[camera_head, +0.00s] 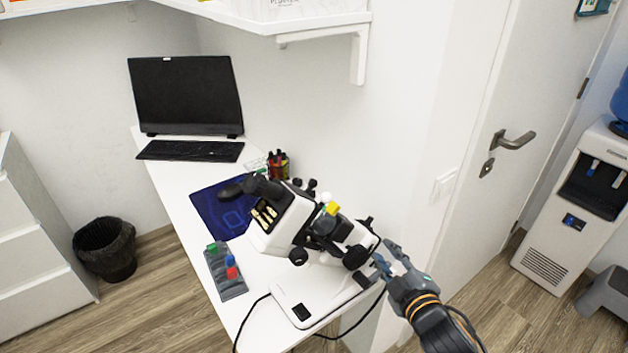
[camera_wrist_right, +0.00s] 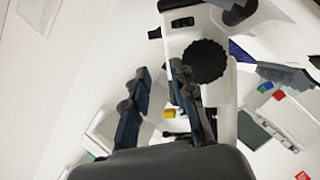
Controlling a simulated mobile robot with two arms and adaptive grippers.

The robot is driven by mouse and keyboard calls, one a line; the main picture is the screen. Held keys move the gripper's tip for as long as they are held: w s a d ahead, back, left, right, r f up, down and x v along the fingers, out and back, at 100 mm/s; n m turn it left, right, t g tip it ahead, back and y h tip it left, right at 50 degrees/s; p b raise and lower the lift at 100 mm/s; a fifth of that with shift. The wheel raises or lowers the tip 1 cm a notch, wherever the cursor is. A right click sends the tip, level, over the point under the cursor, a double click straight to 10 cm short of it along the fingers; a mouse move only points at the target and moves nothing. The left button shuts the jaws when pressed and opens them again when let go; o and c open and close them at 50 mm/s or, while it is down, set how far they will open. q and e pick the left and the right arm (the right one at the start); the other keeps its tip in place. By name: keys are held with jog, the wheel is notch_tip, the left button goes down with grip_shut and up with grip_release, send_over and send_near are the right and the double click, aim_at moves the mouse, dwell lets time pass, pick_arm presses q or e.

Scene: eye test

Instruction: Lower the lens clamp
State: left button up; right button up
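A white and black microscope (camera_head: 283,222) stands on the white desk, with its flat base (camera_head: 325,290) toward the front. A yellow piece (camera_head: 331,208) shows on its upper right side; a yellow piece (camera_wrist_right: 168,113) also shows beyond the fingers in the right wrist view. A round black knob (camera_wrist_right: 204,62) is beside the right-hand finger there. I cannot tell which part is the lens clamp. My right gripper (camera_head: 386,256) is just right of the microscope. In the wrist view its fingers (camera_wrist_right: 158,95) are apart, with nothing clearly held between them. My left gripper is out of view.
A grey tray (camera_head: 233,289) with small coloured pieces lies left of the microscope. Behind are a blue mat (camera_head: 208,207), a pen holder (camera_head: 278,164), a keyboard (camera_head: 190,150) and a monitor (camera_head: 187,95). A black cable (camera_head: 250,317) runs over the desk's front edge.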

jog(key=w+a+r+n+t+y, duration=0.25)
jog(key=w+r+n+y, duration=0.2)
jog(key=r+n, duration=0.25)
jog(key=n+g+y, duration=0.9)
jog(key=n+g, duration=0.3)
jog(key=n, duration=1)
send_near(314, 182)
jog(key=p+x, duration=0.1)
jog(key=x, duration=0.2)
jog(key=p+x, duration=0.2)
jog(key=x, duration=0.1)
jog(key=p+x, duration=0.1)
jog(key=x, duration=0.2)
jog(key=shift+w+d+f, duration=0.1)
jog(key=shift+w+f, duration=0.1)
jog(key=shift+w, duration=0.15)
jog(key=shift+w+a+f, duration=0.1)
jog(key=shift+w+a, duration=0.1)
jog(key=shift+a, duration=0.4)
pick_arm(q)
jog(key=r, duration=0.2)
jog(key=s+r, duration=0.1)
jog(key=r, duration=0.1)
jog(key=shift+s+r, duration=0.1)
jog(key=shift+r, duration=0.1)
pick_arm(e)
grip_shut()
